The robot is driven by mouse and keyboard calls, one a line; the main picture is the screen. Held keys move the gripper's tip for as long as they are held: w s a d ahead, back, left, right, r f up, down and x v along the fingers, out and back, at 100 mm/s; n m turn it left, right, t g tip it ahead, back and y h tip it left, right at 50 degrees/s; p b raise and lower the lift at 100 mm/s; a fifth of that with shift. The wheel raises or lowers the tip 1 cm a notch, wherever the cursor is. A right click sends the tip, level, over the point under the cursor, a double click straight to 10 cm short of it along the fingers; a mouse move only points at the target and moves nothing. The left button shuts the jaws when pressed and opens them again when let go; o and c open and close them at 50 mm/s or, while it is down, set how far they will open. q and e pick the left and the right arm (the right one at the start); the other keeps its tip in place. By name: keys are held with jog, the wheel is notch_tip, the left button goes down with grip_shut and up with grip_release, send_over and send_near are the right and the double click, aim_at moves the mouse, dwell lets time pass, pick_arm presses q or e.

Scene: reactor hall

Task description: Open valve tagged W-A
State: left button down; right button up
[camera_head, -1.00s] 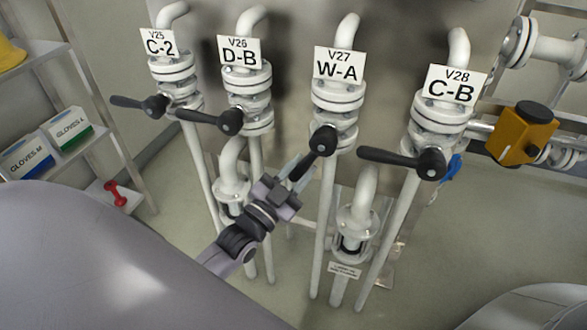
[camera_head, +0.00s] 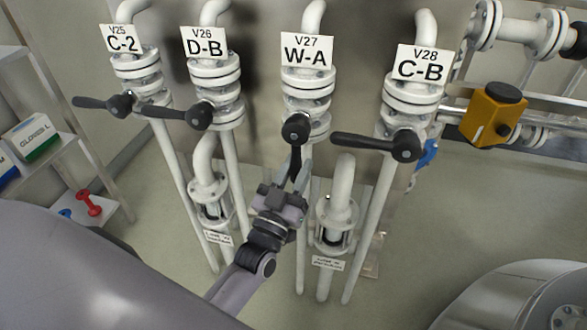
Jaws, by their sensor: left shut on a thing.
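The valve tagged W-A (camera_head: 307,85) is a white flanged valve on a vertical pipe, third from the left, with a V27 W-A tag (camera_head: 306,51). Its black lever handle (camera_head: 296,131) has its hub on the front of the valve and points downward, roughly along the pipe. My left gripper (camera_head: 296,170) is below the hub, with its fingers around the lower part of the lever, shut on it. The fingers partly hide the lever's end. My right gripper is not in view.
Valves C-2 (camera_head: 137,75) and D-B (camera_head: 213,85) stand to the left, C-B (camera_head: 410,105) to the right; their black levers point left. C-B's lever (camera_head: 375,146) reaches close to W-A's pipe. A yellow actuator (camera_head: 491,114) is at right, a shelf at left.

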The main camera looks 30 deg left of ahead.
pick_arm(q)
jog(key=shift+d+f, duration=0.15)
jog(key=shift+d, duration=0.05)
jog(key=c, duration=1)
grip_release()
jog(key=shift+o, duration=0.2)
jog(key=shift+a, duration=0.1)
jog(key=shift+v, duration=3.5)
